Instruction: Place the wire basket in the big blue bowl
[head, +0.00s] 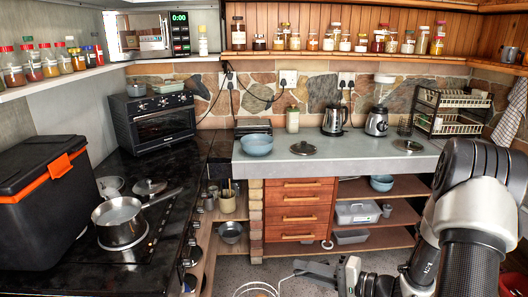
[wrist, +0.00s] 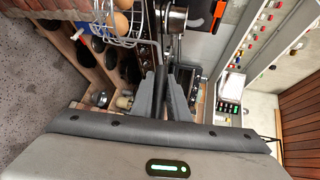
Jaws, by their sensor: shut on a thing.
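The white wire basket (head: 256,290) is at the bottom edge of the head view, partly cut off. It also shows at the top of the wrist view (wrist: 128,41), with brown eggs inside. The smaller-looking blue bowl (head: 382,183) is on a shelf below.
A pot lid (head: 303,149) lies right of the counter bowl, with a jar (head: 292,119) behind. A kettle (head: 334,120) and blender (head: 377,121) stand further right. A saucepan (head: 122,220) is on the left hob. Counter space in front of the lids is clear.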

